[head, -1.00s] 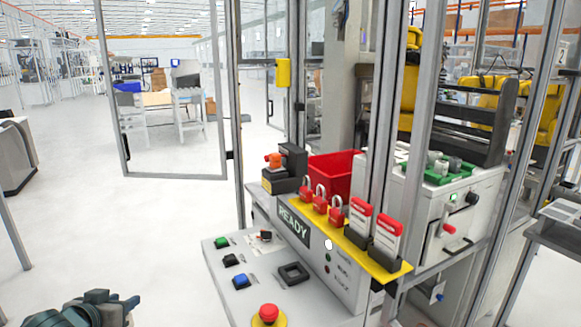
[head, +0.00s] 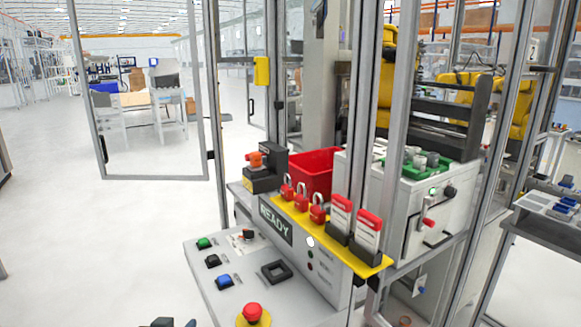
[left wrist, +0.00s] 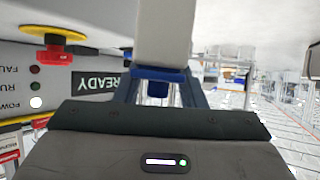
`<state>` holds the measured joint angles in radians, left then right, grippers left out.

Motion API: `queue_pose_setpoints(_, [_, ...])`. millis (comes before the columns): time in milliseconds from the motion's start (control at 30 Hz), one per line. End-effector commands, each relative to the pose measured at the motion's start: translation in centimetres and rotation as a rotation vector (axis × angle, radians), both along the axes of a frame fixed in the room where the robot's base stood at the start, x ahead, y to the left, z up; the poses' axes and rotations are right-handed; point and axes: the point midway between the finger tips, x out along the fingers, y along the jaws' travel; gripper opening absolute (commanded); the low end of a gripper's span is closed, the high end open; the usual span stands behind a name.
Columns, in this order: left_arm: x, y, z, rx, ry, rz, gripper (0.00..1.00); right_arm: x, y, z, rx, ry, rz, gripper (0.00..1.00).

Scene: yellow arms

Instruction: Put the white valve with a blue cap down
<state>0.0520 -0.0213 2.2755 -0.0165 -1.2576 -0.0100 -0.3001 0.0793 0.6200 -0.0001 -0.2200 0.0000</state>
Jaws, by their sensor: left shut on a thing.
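A white block-like part (left wrist: 165,35), which seems to be the valve, rises between my left gripper's fingers in the left wrist view. A blue piece (left wrist: 152,74) at its near end looks like the cap. My left gripper (left wrist: 160,92) is shut on it; much of the part is cut off by the top edge. In the head view only a dark tip of my left gripper (head: 172,322) shows at the bottom edge, left of the sloped control panel, and the valve cannot be made out there. My right gripper is not in view.
The sloped panel (head: 203,262) carries buttons and a red emergency stop (head: 252,312). Behind it are a yellow shelf (head: 340,254) with red padlocks, a red bin (head: 312,172) and a green tray (head: 411,172) with small parts. Metal posts stand between. Open floor (head: 95,240) lies left.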

Motion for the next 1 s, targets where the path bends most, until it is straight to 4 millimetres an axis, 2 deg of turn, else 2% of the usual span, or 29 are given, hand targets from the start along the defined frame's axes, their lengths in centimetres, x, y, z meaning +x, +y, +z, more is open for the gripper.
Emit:
queue_pose_setpoints(33, [0.0,-1.0,0.1,-0.009,-0.001,-0.001,0.00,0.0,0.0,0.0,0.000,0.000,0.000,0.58])
queue_pose_setpoints(233, [0.0,-3.7,0.3,-0.007,-0.001,-0.006,0.00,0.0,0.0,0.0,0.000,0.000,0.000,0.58])
queue_pose_setpoints(300, [0.0,-3.3,-2.3,0.002,-0.001,-0.006,0.00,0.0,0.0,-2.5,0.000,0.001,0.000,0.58])
queue_pose_setpoints(600, [0.0,-3.3,-7.8,0.002,-0.002,-0.005,0.00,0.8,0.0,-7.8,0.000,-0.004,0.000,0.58])
queue_pose_setpoints(800, [0.0,-3.3,-9.6,0.001,-0.002,-0.005,0.00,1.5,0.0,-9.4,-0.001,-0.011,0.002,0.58])
queue_pose_setpoints(967, [0.0,-3.3,-9.8,0.001,-0.002,-0.005,0.00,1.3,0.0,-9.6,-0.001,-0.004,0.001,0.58])
queue_pose_setpoints(1000, [0.0,-3.3,-9.8,0.001,-0.002,-0.005,0.00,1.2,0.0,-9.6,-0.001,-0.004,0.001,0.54])
